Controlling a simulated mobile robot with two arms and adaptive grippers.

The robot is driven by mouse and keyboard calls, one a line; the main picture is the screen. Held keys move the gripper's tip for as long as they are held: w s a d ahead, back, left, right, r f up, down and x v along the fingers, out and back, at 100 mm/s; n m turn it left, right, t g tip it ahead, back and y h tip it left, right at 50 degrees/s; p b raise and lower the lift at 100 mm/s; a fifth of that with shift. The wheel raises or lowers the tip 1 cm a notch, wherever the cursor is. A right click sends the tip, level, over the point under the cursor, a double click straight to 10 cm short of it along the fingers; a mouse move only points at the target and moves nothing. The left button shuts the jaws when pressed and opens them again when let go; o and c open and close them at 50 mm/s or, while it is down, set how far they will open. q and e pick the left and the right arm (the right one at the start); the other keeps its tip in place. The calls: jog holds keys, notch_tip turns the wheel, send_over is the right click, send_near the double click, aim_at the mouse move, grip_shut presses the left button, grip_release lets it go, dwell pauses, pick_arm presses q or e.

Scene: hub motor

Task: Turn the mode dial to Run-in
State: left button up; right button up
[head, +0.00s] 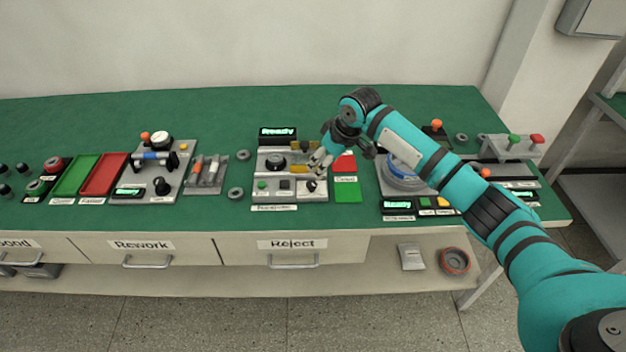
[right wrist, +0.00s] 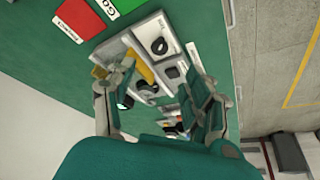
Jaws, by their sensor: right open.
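The mode dial (head: 310,186) is a small black knob on a white plate at the front right corner of the grey station. It also shows in the right wrist view as a black round knob (right wrist: 160,46) beside a small label. Its pointer setting is too small to read. My right gripper (head: 318,161) is above the station, just behind the dial and apart from it. My left gripper is not in view.
On the station (head: 262,192) are a black round part (head: 276,162), a green button (head: 262,184) and a dark square button (head: 285,184). A lit "Ready" display (head: 277,133) stands behind. Red (head: 345,162) and green (head: 347,190) pads lie right of it. Bare green table lies behind.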

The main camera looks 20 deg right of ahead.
aim_at(312, 184)
jog(key=x, duration=1.1)
jog(key=shift+w+f, duration=0.15)
jog(key=shift+c, duration=0.4)
